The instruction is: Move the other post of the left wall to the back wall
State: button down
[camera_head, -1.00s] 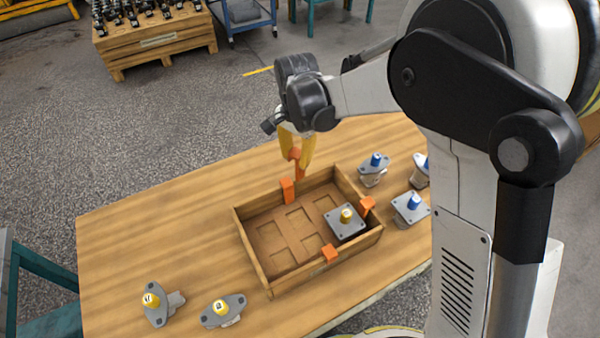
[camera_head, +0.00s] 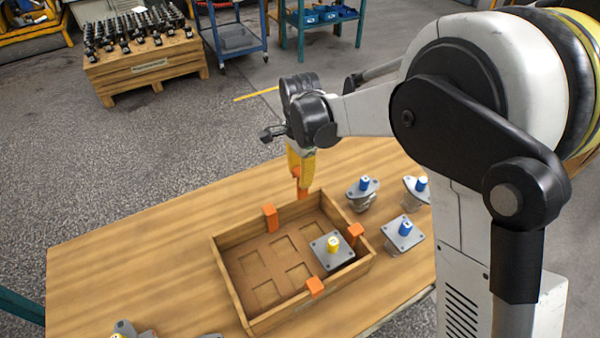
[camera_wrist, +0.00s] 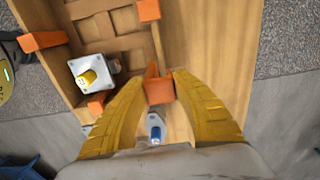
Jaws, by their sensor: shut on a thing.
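My gripper (camera_head: 300,180) is shut on an orange post (camera_head: 302,191), upright at the back wall of the wooden crate (camera_head: 240,296), near its right end. In the wrist view the post (camera_wrist: 159,91) sits between the yellow fingers (camera_wrist: 158,80), over or close to the wall's line; I cannot tell whether it touches. Another orange post (camera_head: 270,217) is on the back wall, further left. One post (camera_head: 355,232) is on the right wall and one (camera_head: 314,287) on the front wall. I see no post on the left wall.
A motor with a yellow shaft (camera_head: 332,248) sits in the crate's right part; other pockets are empty. Blue-shafted motors (camera_head: 404,232) stand right of the crate, one (camera_wrist: 155,130) near my fingers. The table left of the crate is clear.

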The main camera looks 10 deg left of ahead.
aim_at(300, 198)
jog(key=shift+f+b, duration=2.95)
jog(key=shift+f, duration=1.65)
jog(key=shift+f+b, duration=0.45)
jog(key=shift+f, duration=0.15)
jog(key=c, duration=1)
grip_release()
jog(key=shift+c, duration=0.2)
jog(key=shift+r, duration=0.1)
